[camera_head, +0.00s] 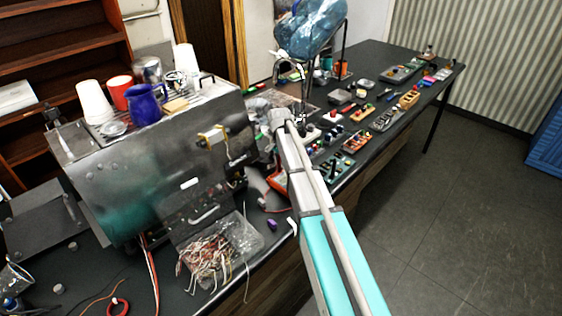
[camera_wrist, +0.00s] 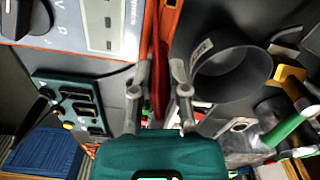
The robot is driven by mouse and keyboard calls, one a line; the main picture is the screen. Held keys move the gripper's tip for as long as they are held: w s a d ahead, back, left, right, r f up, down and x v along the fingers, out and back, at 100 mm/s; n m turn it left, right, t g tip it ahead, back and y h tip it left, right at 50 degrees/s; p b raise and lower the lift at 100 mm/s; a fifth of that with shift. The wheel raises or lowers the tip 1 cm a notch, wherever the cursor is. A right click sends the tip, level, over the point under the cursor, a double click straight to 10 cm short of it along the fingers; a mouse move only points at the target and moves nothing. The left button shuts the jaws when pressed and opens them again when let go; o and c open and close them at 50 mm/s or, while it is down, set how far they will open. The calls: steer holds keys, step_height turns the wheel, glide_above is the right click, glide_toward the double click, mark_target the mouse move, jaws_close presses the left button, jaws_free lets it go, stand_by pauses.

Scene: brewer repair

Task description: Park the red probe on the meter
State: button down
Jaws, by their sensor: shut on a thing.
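In the wrist view my gripper (camera_wrist: 160,72) is shut on the red probe (camera_wrist: 160,80), a slim red rod running up between the two fingers. The meter (camera_wrist: 112,22) lies right there, with an orange rim, a grey-blue face and a dark dial at upper left. The probe overlaps the meter's orange edge in the picture; I cannot tell whether they touch. In the head view the meter (camera_head: 278,181) shows as an orange-red piece beside the brewer, partly covered by my arm. My fingers and the probe cannot be made out there.
The metal brewer (camera_head: 160,165) stands left of my arm, with cups on top. A clear bag of wires (camera_head: 222,250) lies in front. Several circuit boards fill the table beyond. A dark round cup-like part (camera_wrist: 232,70) sits right of my fingers in the wrist view.

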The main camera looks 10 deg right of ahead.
stand_by(0.3)
steer(key=c, duration=0.5)
jaws_free()
steer(key=shift+c, duration=0.2)
steer(key=shift+r, duration=0.1)
